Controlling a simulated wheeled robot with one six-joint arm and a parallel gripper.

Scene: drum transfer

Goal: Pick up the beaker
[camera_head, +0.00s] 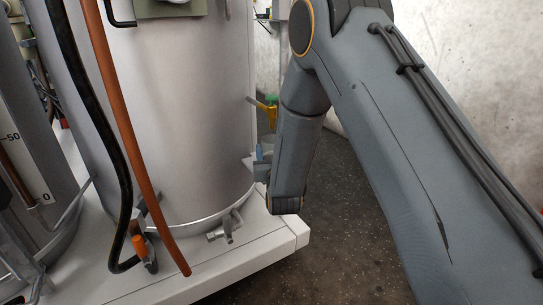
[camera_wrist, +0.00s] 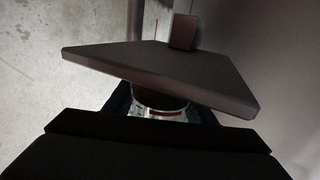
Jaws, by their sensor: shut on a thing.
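In the wrist view, the beaker (camera_wrist: 158,113) shows only in part, as a clear band with a red mark and a dark round area above it. It sits between the dark fingers of my gripper (camera_wrist: 160,112), which is shut on it. A dark flat plate covers the beaker's far part, and my gripper's black body fills the bottom of the view. In the head view, my arm hides the fingers, and I cannot make out the beaker there.
The dark plate (camera_wrist: 165,75), with a small block on it, lies just beyond the beaker. In the head view, a large metal drum (camera_head: 185,120) stands on a white platform (camera_head: 240,265), close to my wrist. Orange and black hoses hang before it. Dark floor (camera_head: 345,230) is clear right of it.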

